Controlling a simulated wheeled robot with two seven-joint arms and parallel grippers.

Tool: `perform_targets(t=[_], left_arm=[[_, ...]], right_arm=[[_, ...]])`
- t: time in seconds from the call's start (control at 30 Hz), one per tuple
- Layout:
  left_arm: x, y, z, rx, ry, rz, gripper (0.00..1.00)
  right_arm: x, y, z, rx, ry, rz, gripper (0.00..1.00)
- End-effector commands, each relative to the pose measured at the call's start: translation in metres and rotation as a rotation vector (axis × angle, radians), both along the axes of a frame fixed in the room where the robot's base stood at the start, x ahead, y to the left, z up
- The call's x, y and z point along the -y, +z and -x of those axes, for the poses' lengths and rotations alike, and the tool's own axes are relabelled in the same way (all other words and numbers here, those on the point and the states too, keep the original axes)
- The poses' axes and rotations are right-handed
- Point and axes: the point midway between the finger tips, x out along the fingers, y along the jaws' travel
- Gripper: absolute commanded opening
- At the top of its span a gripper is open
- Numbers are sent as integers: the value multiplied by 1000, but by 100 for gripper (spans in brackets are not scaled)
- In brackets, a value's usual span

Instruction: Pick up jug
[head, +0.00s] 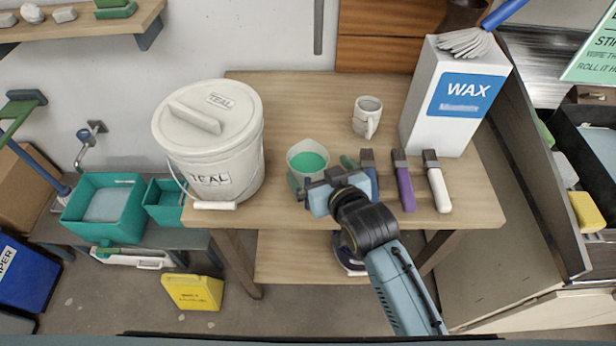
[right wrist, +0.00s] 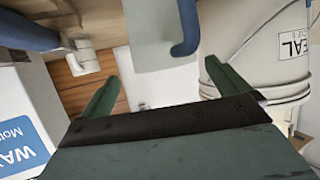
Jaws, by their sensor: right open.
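The jug (head: 307,161), pale and holding green glaze, stands upright near the front middle of the wooden table. In the right wrist view the pale jug (right wrist: 158,52) shows at the top centre with a blue handle, its upper part cut off by the frame. My right gripper (head: 322,174) is just at the near side of the jug in the head view, its green fingers spread. In the right wrist view the open fingers (right wrist: 162,76) point toward the jug, with nothing held between them. I cannot tell whether they touch it. My left gripper is out of view.
A large lidded TEAL bucket (head: 212,145) stands left of the jug. A white mug (head: 367,116) is behind right, and a tall WAX box (head: 452,97) farther right. Brushes, including a purple one (head: 403,180), lie right of my gripper. The table's back middle (head: 300,100) is clear.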

Motion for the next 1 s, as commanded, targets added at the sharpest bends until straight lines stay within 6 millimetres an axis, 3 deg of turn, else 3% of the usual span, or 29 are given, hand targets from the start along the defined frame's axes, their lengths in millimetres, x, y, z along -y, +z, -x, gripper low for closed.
perform_targets(t=[0.4, 0.7, 1.0], left_arm=[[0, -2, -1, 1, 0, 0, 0], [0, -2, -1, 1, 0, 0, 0], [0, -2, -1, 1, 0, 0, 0]], right_arm=[[-21, -19, -37, 0, 0, 0, 100], [-23, -20, -40, 0, 0, 0, 100], [-23, -20, -40, 0, 0, 0, 63]])
